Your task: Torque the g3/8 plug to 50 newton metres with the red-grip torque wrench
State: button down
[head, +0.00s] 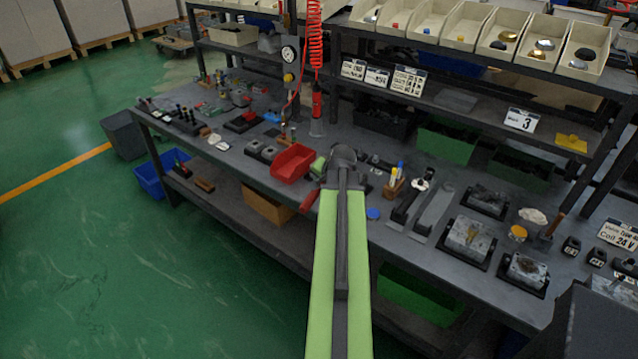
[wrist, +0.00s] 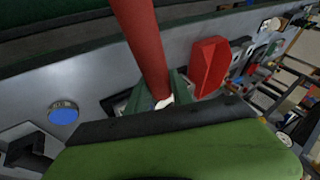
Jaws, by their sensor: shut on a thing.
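My gripper (head: 328,178) is over the workbench, at the end of my green arm. It is shut on the red-grip torque wrench (head: 310,201), whose red grip sticks out toward the front edge of the bench. In the wrist view the red grip (wrist: 145,45) runs from the top edge down to my gripper (wrist: 160,103). The rest of the wrench is hidden by my gripper and arm. Metal valve blocks stand on dark bases at the right of the bench, one larger (head: 468,238) and one smaller (head: 527,270). I cannot make out the g3/8 plug.
A red bin (head: 293,163) stands left of my gripper; it also shows in the wrist view (wrist: 209,67). A blue round lid (head: 373,214) and a pen holder (head: 394,188) are to the right. A red coiled hose (head: 315,40) hangs behind. Small parts crowd the left bench.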

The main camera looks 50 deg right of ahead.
jog(key=shift+s, duration=0.15)
jog(key=shift+s+d+n+y, duration=0.2)
jog(key=shift+s+n+y, duration=0.1)
jog(key=shift+s+n, duration=0.25)
jog(key=shift+s+d+n+y, duration=0.15)
jog(key=shift+s+n+y, duration=0.15)
jog(key=shift+s+n, duration=0.2)
jog(key=shift+s+t, duration=0.1)
jog(key=shift+t, duration=0.2)
jog(key=shift+s+d+n+y, duration=0.25)
jog(key=shift+s+n, duration=0.2)
jog(key=shift+s, duration=0.1)
jog(key=shift+s+d+n+y, duration=0.25)
jog(key=shift+s+n, duration=0.15)
jog(key=shift+s, duration=0.1)
jog(key=shift+w+a+m+h, duration=0.25)
jog(key=shift+w+m, duration=0.2)
jog(key=shift+w, duration=0.15)
jog(key=shift+w+a+m+h, duration=0.25)
jog(key=shift+w+m, duration=0.2)
jog(key=shift+w, duration=0.1)
